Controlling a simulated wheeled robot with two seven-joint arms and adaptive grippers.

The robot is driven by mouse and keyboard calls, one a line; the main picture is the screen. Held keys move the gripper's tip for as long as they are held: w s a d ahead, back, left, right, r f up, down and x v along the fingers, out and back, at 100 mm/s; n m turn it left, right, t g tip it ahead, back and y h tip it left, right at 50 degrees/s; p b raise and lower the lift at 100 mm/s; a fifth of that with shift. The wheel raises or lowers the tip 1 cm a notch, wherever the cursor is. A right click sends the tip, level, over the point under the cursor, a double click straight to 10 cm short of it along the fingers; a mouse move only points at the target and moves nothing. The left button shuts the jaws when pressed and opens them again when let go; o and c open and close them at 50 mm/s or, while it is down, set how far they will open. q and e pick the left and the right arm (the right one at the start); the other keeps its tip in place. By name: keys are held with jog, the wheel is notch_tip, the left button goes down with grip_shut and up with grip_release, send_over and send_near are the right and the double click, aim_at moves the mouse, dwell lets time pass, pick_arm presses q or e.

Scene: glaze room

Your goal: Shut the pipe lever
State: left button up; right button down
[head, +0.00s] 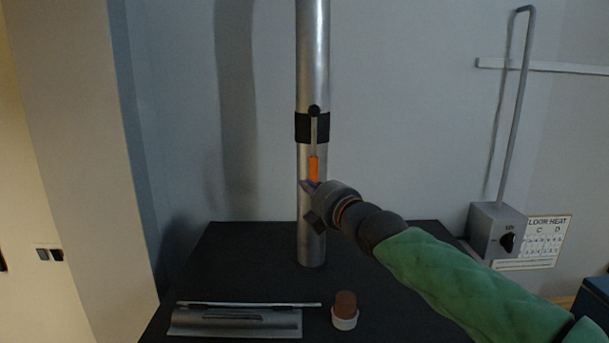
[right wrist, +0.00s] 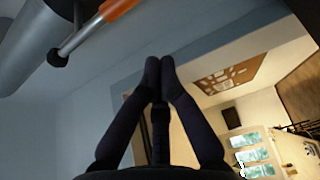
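The pipe lever (head: 314,165) has a grey metal arm and an orange grip. It hangs straight down along the upright silver pipe (head: 312,60) from a black pivot on a dark collar (head: 303,127). My right gripper (head: 309,189) is at the lower end of the orange grip, in front of the pipe. In the right wrist view the gripper's fingertips (right wrist: 160,64) meet with nothing between them. The lever (right wrist: 112,14) passes beyond them at the top left, beside the pipe (right wrist: 40,40). I cannot tell whether the gripper touches the grip. My left gripper is not in view.
The pipe stands on a dark table (head: 240,265). A grey metal piece (head: 235,322) and a brown-topped white jar (head: 345,312) are at its front. A grey switch box (head: 496,228) with a tall rod is on the right. Bare wall lies behind the pipe.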

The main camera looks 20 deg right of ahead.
aim_at(313, 145)
jog(key=w+d+p, duration=0.1)
jog(key=w+p, duration=0.6)
jog(key=w, duration=0.1)
jog(key=shift+d+p, duration=0.25)
jog(key=shift+p, duration=0.15)
dwell(0.6)
